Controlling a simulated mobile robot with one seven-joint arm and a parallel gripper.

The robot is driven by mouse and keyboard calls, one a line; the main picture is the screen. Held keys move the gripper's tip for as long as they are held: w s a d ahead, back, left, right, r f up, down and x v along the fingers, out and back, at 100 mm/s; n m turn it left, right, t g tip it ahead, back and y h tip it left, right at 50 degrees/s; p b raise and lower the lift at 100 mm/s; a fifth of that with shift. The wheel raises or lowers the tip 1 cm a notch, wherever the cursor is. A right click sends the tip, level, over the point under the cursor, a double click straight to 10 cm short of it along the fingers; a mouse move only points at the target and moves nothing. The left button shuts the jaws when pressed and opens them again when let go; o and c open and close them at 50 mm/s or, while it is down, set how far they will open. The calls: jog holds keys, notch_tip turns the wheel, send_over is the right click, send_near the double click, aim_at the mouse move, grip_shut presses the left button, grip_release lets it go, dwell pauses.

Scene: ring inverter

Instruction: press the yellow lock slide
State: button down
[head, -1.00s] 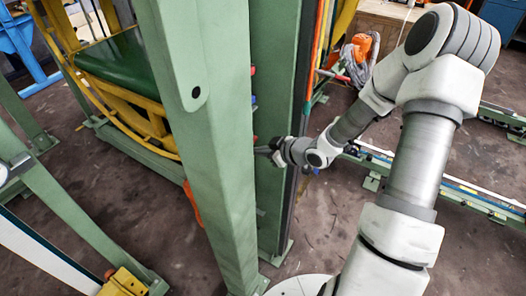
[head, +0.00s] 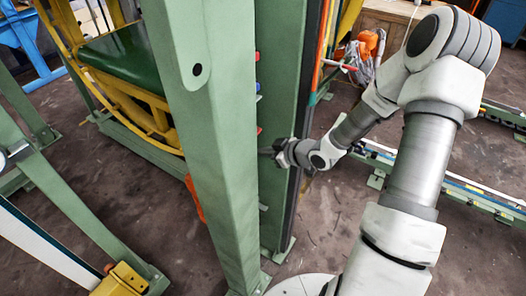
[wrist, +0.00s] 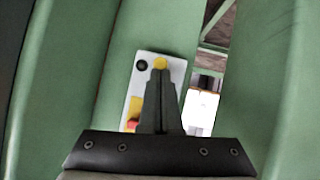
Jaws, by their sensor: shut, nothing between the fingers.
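In the wrist view a pale control panel (wrist: 142,70) sits on a green post. It bears a small rounded yellow part (wrist: 160,63) at its top right. A second yellow patch (wrist: 135,108) with a red part below it shows at the lower left. I cannot tell for sure which yellow part is the lock slide. My gripper (wrist: 161,74) is shut and empty, its tips just below the upper yellow part in the picture. Contact cannot be told. In the head view my gripper (head: 268,151) reaches in between the green posts, and the panel is hidden.
A broad green post (head: 205,150) stands left of my gripper and another green post (head: 277,90) stands behind it. Small red and blue parts show along the post edge. A black round part (wrist: 142,66) is on the panel. Open floor (head: 325,225) lies right of the posts.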

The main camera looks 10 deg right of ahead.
jog(key=p+v, duration=0.3)
jog(key=v, duration=1.4)
jog(key=shift+s, duration=0.15)
jog(key=shift+d, duration=0.1)
